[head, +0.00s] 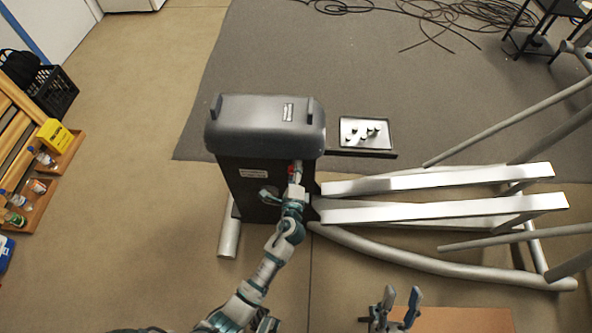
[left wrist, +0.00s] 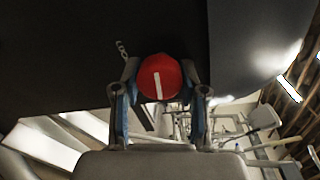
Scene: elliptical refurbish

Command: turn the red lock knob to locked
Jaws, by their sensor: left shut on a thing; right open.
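The red lock knob (left wrist: 160,78) is on the dark housing of the elliptical (head: 250,190). In the left wrist view it is round, with a white line that stands nearly upright, tilted slightly. My left gripper (left wrist: 160,88) has one finger on each side of the knob and is shut on it. In the head view only a bit of red (head: 291,170) shows at the tip of my left gripper (head: 295,175). A small chain-like mark (left wrist: 122,49) is on the housing up and left of the knob. My right gripper (head: 396,303) is open and empty at the bottom, far from the knob.
A tray with several small parts (head: 365,132) is to the right of the housing. White pedal rails (head: 450,210) and grey tubes extend right. A wooden shelf with bottles (head: 40,190) stands at the left. Cables (head: 430,12) lie on the mat at the back.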

